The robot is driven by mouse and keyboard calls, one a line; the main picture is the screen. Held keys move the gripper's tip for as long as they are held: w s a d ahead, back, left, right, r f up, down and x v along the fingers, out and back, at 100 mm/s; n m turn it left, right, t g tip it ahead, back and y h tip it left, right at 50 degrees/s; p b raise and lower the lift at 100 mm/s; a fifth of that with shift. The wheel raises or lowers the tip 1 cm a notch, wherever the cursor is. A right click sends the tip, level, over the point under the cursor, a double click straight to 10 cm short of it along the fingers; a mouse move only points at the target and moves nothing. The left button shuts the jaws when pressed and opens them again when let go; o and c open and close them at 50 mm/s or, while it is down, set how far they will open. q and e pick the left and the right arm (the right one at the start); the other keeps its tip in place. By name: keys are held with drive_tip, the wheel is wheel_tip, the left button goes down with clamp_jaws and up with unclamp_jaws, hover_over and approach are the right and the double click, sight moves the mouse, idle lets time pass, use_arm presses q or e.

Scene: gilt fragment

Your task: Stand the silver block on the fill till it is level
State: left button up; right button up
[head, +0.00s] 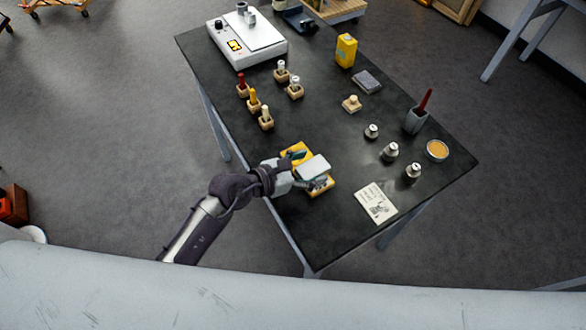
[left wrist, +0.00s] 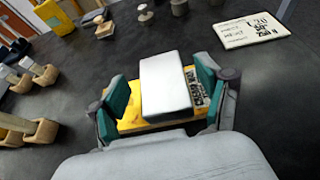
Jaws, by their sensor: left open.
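The silver block (head: 314,167), a pale block with a lettered side, sits on the yellow gilt piece (head: 296,149) near the table's left front edge. In the left wrist view the block (left wrist: 165,82) lies between my left gripper's two green-padded fingers (left wrist: 163,92), with the yellow piece (left wrist: 132,117) beneath. My left gripper (head: 305,169) is open, one finger on each side of the block. A gap shows beside the left finger; contact at the right finger is hard to tell. The fill is hidden under the block. My right gripper is not in view.
A card (head: 376,203) lies to the right, with several metal weights (head: 389,152) beyond it. Wooden holders (head: 266,119) with coloured tools stand behind. A white device (head: 247,38) and a yellow can (head: 346,50) stand farther back.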

use_arm(q)
drive_tip(key=b+v, duration=0.1)
drive_tip(key=v, duration=1)
drive_tip(key=shift+s+a+r+b, duration=0.15)
drive_tip(key=shift+a+r+b, duration=0.05)
drive_tip(key=shift+a+b, duration=0.1)
idle(4.3)
